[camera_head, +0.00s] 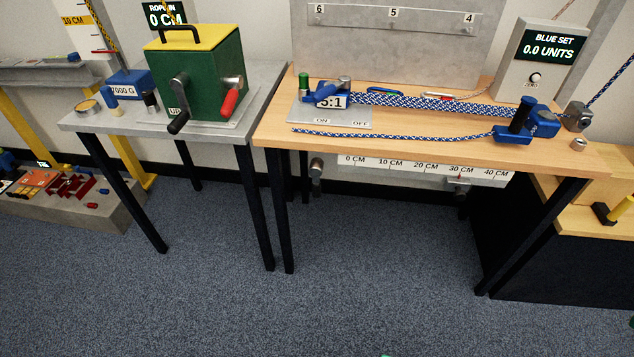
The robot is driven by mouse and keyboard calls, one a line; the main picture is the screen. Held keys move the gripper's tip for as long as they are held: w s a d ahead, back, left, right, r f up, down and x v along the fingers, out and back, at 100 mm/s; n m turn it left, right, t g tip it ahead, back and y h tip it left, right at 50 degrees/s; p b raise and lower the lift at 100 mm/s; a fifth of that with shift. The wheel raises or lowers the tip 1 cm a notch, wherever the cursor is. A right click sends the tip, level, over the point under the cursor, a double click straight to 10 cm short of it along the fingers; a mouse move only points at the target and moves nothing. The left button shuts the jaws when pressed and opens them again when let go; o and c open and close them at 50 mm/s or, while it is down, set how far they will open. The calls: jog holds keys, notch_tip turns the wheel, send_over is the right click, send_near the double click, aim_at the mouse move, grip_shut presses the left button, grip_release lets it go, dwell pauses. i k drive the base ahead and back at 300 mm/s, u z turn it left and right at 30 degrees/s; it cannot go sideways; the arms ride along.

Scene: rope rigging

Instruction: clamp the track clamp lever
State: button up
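A track with a centimetre scale (400,166) runs along the wall, seen below the wooden table's front edge. A dark knob or end fitting (316,168) is at the track's left end. On the table, a grey plate (345,118) marked ON and OFF carries a blue 5:1 block (332,95) and a green-topped post (303,82). My gripper is not in view.
The wooden table (400,148) also bears blue-white rope (410,136), a blue pulley block (515,135) and a 0.0 UNITS display (545,50). Left, a grey table (215,135) holds a green winch box (195,75) with cranks. The carpet (250,310) in front is clear.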

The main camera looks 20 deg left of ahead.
aim_at(316, 168)
jog(key=u, duration=1.7)
jog(key=i, duration=0.35)
jog(key=z, duration=0.2)
